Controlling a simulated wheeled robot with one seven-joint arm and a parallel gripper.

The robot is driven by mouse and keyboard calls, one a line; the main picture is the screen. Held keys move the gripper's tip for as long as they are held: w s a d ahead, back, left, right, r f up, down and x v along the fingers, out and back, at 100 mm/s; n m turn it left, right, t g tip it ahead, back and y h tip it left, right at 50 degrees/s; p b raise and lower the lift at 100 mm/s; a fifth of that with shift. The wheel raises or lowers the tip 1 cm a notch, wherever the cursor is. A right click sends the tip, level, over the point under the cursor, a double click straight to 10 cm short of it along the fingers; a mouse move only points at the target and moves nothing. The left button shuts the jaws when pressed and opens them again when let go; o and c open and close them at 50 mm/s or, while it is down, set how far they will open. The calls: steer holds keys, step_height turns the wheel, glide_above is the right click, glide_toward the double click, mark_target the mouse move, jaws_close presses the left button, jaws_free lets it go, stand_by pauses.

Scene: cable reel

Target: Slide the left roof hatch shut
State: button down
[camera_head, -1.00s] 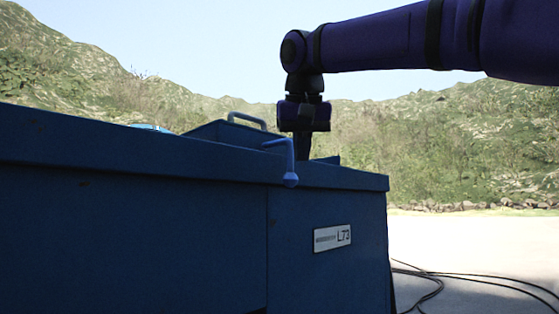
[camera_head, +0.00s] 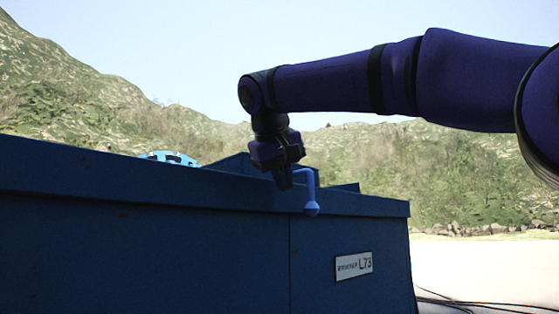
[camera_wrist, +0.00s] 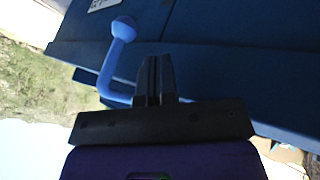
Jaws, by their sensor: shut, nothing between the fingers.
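A dark blue cabinet (camera_head: 150,235) fills the lower left of the head view, and its flat roof is seen almost edge-on. A dark blue raised panel (camera_head: 232,163) shows above the roof edge behind my gripper; I cannot tell whether it is the left hatch or how far that is open. A light blue bent handle with a ball end (camera_head: 312,207) hangs over the front edge. My gripper (camera_head: 285,184) is shut and empty, just left of this handle. In the wrist view its fingers (camera_wrist: 155,70) are together, right of the handle (camera_wrist: 115,60); contact is unclear.
A bright blue rounded thing (camera_head: 170,157) pokes above the roof at left. Black cables (camera_head: 460,302) lie on the pale ground at right. Open air lies above the roof.

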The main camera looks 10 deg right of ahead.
mark_target(305, 192)
steer(key=w+d, duration=0.1)
steer(key=w+d+f, duration=0.1)
steer(key=d, duration=0.1)
steer(key=w+d+f, duration=0.1)
steer(key=shift+d, duration=0.2)
stand_by(0.3)
steer(key=w+d, duration=0.7)
steer(key=d, duration=0.3)
steer(key=w+d, duration=0.6)
steer(key=d, duration=0.4)
steer(key=shift+w+d, duration=0.35)
steer(key=shift+d, duration=0.05)
steer(key=shift+r, duration=0.1)
